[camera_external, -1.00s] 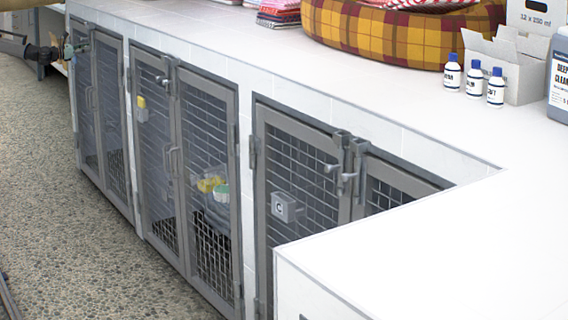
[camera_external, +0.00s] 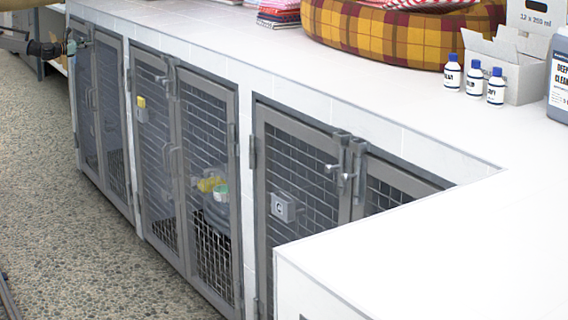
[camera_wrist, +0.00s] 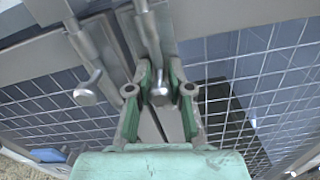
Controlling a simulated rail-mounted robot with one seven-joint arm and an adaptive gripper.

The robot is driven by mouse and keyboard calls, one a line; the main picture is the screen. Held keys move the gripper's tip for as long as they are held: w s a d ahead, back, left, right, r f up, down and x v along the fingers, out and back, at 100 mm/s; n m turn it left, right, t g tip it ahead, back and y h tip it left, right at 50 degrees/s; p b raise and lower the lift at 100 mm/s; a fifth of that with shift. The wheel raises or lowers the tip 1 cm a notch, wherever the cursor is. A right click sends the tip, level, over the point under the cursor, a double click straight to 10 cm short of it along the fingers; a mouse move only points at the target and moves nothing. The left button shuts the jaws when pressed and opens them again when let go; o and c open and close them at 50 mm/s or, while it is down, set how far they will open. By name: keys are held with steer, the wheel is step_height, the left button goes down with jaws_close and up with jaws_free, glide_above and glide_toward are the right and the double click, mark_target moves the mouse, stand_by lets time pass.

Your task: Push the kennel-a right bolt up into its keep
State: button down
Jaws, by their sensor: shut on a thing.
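The far-left kennel (camera_external: 97,125) has a pair of grey mesh doors below the white counter. My gripper (camera_external: 74,45) is at the top of these doors, where they meet. In the wrist view, my gripper (camera_wrist: 160,100) has its green-padded fingers on either side of the right bolt's knob (camera_wrist: 160,88) and is shut on it. This bolt's rod (camera_wrist: 147,30) runs up from the knob toward the door's top rail. The top end of the rod and its keep are cut off by the picture edge. The left bolt (camera_wrist: 85,95) hangs free beside it, with a round knob.
Two more kennels (camera_external: 185,180) (camera_external: 300,190) stand to the right under the counter (camera_external: 350,110). A plaid pet bed (camera_external: 400,38), several small bottles (camera_external: 473,78) and a box (camera_external: 515,65) stand on the counter. The speckled floor (camera_external: 70,240) before the doors is clear.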

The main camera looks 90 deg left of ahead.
step_height(320, 180, up, 2)
steer(key=c, duration=1.2)
jaws_free()
steer(key=shift+c, duration=0.2)
steer(key=shift+s+d, duration=0.15)
steer(key=shift+s, duration=0.15)
steer(key=v, duration=1.1)
